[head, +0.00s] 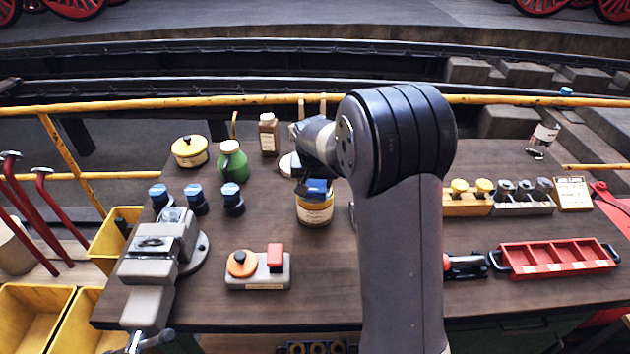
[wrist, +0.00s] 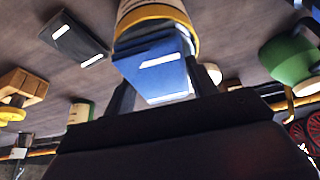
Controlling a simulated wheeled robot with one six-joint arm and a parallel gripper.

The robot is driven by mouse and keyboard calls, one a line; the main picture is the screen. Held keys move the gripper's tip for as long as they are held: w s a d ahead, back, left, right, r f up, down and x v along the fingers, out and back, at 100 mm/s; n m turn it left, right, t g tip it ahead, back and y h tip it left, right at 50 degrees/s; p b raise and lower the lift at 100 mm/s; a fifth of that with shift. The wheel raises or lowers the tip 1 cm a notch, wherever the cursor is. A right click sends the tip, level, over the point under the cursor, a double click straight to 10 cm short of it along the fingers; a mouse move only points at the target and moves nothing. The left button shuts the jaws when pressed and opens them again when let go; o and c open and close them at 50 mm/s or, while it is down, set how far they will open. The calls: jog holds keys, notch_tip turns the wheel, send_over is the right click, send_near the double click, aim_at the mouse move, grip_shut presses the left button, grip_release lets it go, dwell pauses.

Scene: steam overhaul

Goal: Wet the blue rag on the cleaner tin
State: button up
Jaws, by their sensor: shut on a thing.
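The blue rag (head: 317,187) is a small blue block with white marks, and it also shows in the wrist view (wrist: 158,66). My gripper (head: 312,181) is shut on it, with one dark finger on each side in the wrist view (wrist: 164,88). The cleaner tin (head: 314,212) is a round tin with a yellow rim and a pale label. In the head view the rag is at the tin's top; in the wrist view it overlaps the tin's yellow rim (wrist: 158,12). I cannot tell whether they touch. My arm hides part of the table right of the tin.
A green bottle (head: 232,162), a brown bottle (head: 268,135) and a yellow pot (head: 190,151) stand behind. A grey vice (head: 160,250) and blue-capped jars are left. A red tray (head: 557,258) is right. A dark flat block (wrist: 75,38) lies near the tin.

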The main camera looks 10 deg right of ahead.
aim_at(315, 181)
jog(key=shift+r+p, duration=2)
jog(key=shift+r, duration=1.4)
jog(key=shift+f, duration=0.1)
